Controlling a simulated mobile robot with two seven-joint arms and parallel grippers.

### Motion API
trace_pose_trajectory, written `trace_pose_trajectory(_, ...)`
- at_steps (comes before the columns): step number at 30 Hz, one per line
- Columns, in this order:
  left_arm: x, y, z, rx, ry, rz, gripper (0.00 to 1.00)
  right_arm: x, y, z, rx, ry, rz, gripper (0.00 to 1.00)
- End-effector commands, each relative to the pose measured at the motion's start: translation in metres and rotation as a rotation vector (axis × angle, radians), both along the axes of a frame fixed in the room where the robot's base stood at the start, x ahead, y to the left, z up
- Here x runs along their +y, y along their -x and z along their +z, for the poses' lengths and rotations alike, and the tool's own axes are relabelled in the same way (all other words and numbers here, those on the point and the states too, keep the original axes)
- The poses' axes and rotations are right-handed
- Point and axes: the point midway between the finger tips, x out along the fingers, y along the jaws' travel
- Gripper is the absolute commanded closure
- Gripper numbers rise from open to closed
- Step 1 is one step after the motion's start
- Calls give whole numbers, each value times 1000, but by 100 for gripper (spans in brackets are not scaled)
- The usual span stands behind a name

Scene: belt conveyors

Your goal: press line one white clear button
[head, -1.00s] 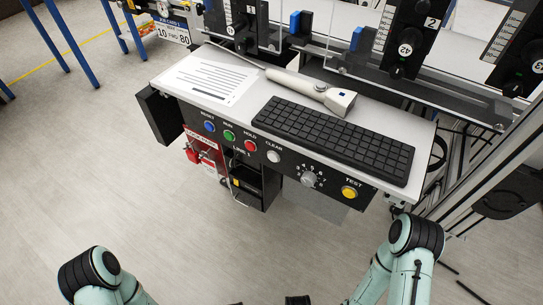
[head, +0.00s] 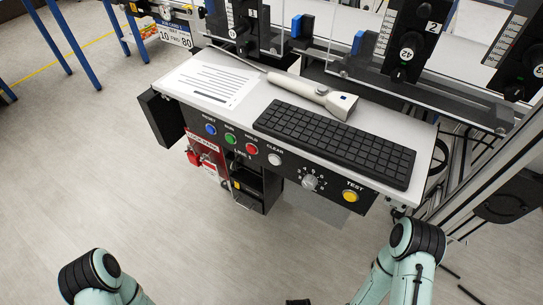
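The white CLEAR button (head: 275,160) sits on the black front panel (head: 321,178) marked LINE 1, right of the red HOLD button (head: 252,149). The green RUN button (head: 230,139) and blue RESET button (head: 210,129) are farther left. A grey rotary knob (head: 309,182) and yellow TEST button (head: 350,196) are to the right. My two arms show at the bottom left and bottom right, apart from the panel. Neither gripper's fingers can be made out; a small dark part shows at the bottom edge.
A keyboard (head: 335,143), a white handheld scanner (head: 318,95) and a printed sheet (head: 209,82) lie on the shelf above the panel. A red lockout station (head: 207,153) and a black holder (head: 256,184) hang below. The floor in front is clear.

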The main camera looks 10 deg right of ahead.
Motion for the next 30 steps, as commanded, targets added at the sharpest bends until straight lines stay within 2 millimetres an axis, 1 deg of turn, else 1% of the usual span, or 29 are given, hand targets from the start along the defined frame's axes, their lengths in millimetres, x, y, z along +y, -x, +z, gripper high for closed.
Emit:
trace_pose_trajectory(12,0,0,0,0,0,0,100,0,0,0,0,0,0,57)
trace_pose_trajectory(13,0,0,0,0,0,0,100,0,0,0,0,0,0,61)
trace_pose_trajectory(14,0,0,0,0,0,0,100,0,0,0,0,0,0,70)
trace_pose_trajectory(15,0,0,0,0,0,0,100,0,0,0,0,0,0,84)
trace_pose_trajectory(16,0,0,0,0,0,0,100,0,0,0,0,0,0,93)
trace_pose_trajectory(17,0,0,0,0,0,0,100,0,0,0,0,0,0,100)
trace_pose_trajectory(30,0,0,0,0,0,0,100,0,0,0,0,0,0,100)
